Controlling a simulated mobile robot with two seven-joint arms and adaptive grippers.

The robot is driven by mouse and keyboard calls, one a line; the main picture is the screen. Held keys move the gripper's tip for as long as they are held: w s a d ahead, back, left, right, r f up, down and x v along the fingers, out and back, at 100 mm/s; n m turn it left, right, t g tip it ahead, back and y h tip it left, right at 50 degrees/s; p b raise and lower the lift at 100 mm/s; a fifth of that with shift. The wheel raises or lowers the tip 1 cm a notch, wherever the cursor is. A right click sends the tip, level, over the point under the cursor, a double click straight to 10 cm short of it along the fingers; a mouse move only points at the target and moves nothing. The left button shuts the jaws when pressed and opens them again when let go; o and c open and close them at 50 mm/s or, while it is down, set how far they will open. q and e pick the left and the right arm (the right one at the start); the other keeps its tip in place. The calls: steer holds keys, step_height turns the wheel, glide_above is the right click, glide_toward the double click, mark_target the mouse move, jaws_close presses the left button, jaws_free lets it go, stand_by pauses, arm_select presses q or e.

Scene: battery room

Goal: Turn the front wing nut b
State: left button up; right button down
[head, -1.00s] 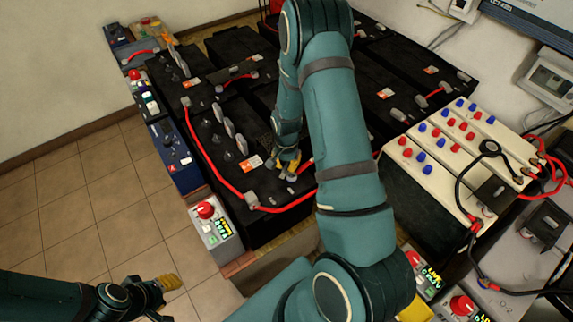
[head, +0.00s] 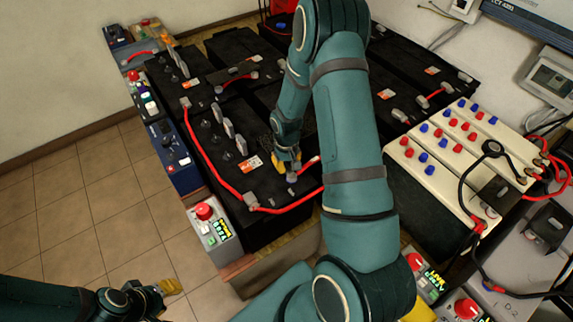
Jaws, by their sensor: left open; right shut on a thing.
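My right gripper (head: 287,163) reaches down over the near end of the black battery block (head: 262,200). Its yellow fingers are shut on a small grey fitting, seemingly front wing nut b (head: 292,178), at the terminal there. The fingers hide most of the fitting, so its angle cannot be told. My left gripper (head: 170,287) is open and empty over the tiled floor at the lower left, well apart from the batteries.
A red cable (head: 210,178) runs along the battery's left and near edges. A control box with a red button (head: 205,212) stands at the near left corner. A cream unit with red and blue knobs (head: 450,155) stands at right. Floor (head: 80,200) at left is clear.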

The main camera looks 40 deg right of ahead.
mark_target(286, 165)
steer(key=shift+s+f+n, duration=0.1)
steer(key=shift+n, duration=0.5)
steer(key=c, duration=1)
jaws_free()
steer(key=shift+r, duration=0.2)
steer(key=shift+r, duration=0.3)
step_height(286, 165, up, 11)
steer(key=shift+r, duration=0.1)
